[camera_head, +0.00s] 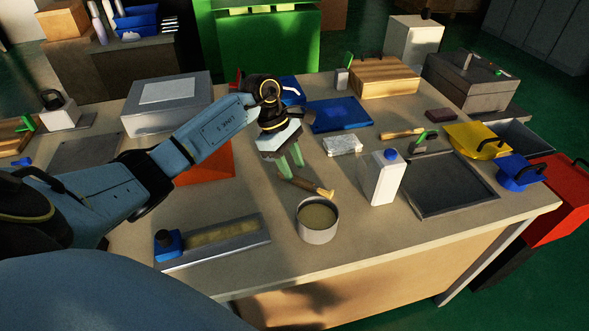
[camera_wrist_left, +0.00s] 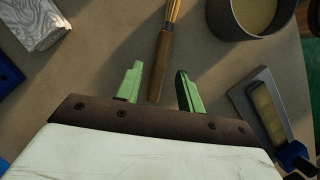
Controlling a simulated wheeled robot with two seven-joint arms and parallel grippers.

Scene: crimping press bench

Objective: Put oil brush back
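The oil brush (camera_head: 306,185) has a wooden handle and pale bristles. It lies between my left gripper and the round tin, bristle end toward the tin; I cannot tell whether it touches the rim. The grey tin (camera_head: 318,234) holds a yellowish-brown content. My left gripper (camera_head: 290,160) has green fingers, open, just above the handle end. In the left wrist view the fingers (camera_wrist_left: 158,88) are apart, with the brush handle (camera_wrist_left: 162,62) end showing between them, not clamped. The tin (camera_wrist_left: 240,32) shows at the top right there. My right gripper is not in view.
A metal tray (camera_head: 215,243) with a blue-ended piece lies left of the tin. A white carton (camera_head: 386,178) with a blue cap stands to the right, beside a dark tray (camera_head: 445,188). A silvery block (camera_head: 342,145) lies behind. Another wooden-handled tool (camera_head: 401,134) lies farther back.

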